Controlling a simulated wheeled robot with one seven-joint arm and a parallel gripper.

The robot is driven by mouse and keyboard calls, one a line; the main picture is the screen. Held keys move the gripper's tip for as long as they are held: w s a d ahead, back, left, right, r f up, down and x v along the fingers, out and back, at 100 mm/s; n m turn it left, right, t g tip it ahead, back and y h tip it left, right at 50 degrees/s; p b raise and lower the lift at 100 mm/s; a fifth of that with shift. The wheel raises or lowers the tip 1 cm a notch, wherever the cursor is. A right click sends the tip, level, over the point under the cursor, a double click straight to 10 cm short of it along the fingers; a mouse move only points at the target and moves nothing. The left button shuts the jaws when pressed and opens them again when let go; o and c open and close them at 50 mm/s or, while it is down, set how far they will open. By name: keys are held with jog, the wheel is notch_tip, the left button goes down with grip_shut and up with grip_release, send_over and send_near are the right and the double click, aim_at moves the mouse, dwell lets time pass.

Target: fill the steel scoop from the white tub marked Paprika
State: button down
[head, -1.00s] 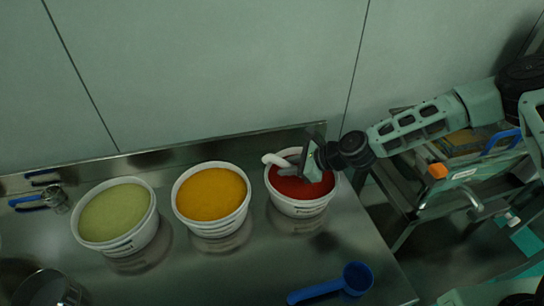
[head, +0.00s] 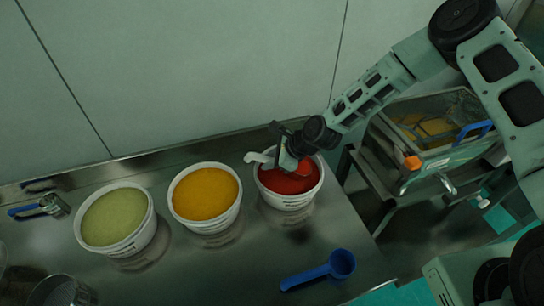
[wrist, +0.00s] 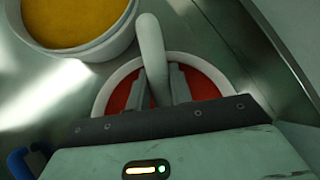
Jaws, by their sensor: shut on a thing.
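The white tub (head: 289,205) at the right of the row holds red powder (head: 300,183); its front label is too small to read surely. My gripper (head: 287,165) is over this tub, tilted, with its fingers low over the powder. It is shut on a thick pale handle (head: 258,157) that sticks out to the left past the tub's rim. In the wrist view the handle (wrist: 152,55) runs between the two fingers, with red powder on both sides. The head of the held tool is hidden by my gripper and the powder, so I cannot tell how full it is.
Tubs of orange powder (head: 205,194) and green powder (head: 114,217) stand to the left. A blue scoop (head: 325,269) lies in front. A blue-handled steel tool (head: 45,206) lies at the far left.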

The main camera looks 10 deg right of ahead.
jog(key=shift+w+a+r+g+h+p, duration=0.15)
jog(key=shift+a+r+h+p, duration=0.25)
jog(key=shift+r+h+p, duration=0.85)
jog(key=shift+a+r+g+h+p, duration=0.3)
jog(key=shift+r+p, duration=0.3)
jog(key=shift+p, duration=1.25)
jog(key=shift+a, duration=0.1)
